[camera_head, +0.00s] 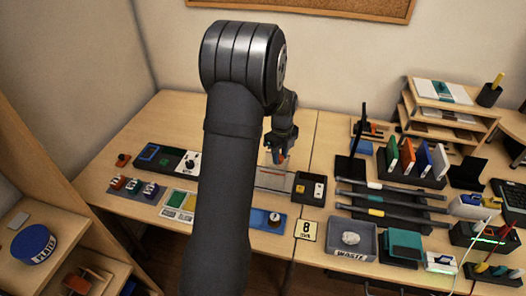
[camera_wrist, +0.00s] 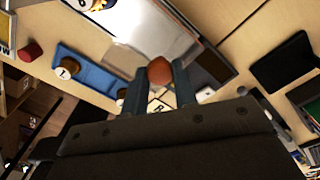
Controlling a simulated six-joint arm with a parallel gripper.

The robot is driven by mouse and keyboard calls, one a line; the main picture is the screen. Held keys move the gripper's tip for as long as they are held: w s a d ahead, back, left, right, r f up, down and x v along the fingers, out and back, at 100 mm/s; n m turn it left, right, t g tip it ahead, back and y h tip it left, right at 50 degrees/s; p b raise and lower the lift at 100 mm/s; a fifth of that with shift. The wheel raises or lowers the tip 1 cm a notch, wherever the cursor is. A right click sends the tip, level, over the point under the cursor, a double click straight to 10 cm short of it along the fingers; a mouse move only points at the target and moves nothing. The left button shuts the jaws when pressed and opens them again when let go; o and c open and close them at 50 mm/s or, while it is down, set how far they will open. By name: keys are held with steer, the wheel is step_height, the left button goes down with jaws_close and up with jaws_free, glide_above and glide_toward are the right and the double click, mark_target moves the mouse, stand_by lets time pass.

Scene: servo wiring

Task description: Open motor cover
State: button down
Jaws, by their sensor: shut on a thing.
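My gripper (camera_head: 277,157) is at the servo station on the desk, behind my arm's forearm. In the wrist view, its two fingers (camera_wrist: 158,92) stand on either side of a rounded orange-red knob (camera_wrist: 159,71), and the gripper is shut on it. The knob is beside a glossy grey, see-through-looking panel (camera_wrist: 140,22), which appears to be the motor cover. In the head view, the station's pale panel (camera_head: 272,180) lies just below the gripper. I cannot tell from these frames whether the cover is raised or flat. My fingers hide the knob's base.
A black two-button box (camera_head: 309,189) stands right of the station. A blue panel with a dial (camera_head: 268,219) lies in front. Coloured blocks and switches are to the left. A grey waste bin (camera_head: 351,253) and book rack (camera_head: 412,174) stand to the right.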

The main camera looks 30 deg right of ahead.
steer(key=shift+s+d, duration=0.45)
steer(key=c, duration=1.1)
jaws_free()
steer(key=shift+c, duration=0.2)
steer(key=shift+r, duration=0.1)
step_height(320, 180, up, 17)
steer(key=shift+r, duration=0.15)
